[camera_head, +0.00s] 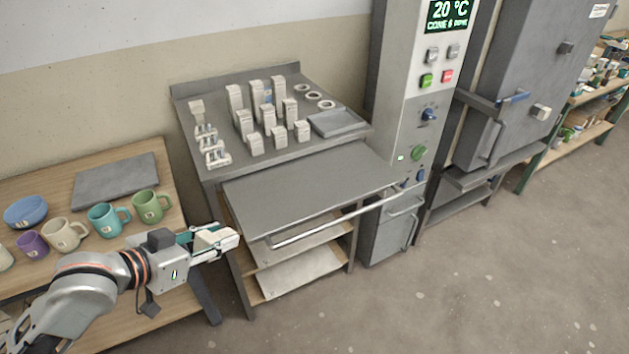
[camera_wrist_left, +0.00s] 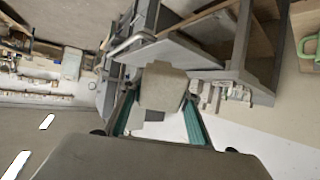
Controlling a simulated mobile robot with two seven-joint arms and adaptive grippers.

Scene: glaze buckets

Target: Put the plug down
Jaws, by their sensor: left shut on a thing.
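The plug (camera_head: 217,240) is a pale cream block. My left gripper (camera_head: 198,241) is shut on it and holds it in the air, between the wooden mug table and the steel bench in the head view. In the left wrist view the plug (camera_wrist_left: 163,86) sits between the two teal fingers, and its face looks blunt and stepped. The plug touches nothing but the fingers, as far as I can see. My right gripper is not in view.
The steel bench (camera_head: 185,125) holds several pale posts, three rings (camera_head: 314,95) and a grey slab (camera_head: 338,123). A lower steel shelf (camera_head: 300,190) with a front rail has a clear top. Several mugs stand on the wooden table (camera_head: 175,205). The kiln (camera_head: 520,70) is at right.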

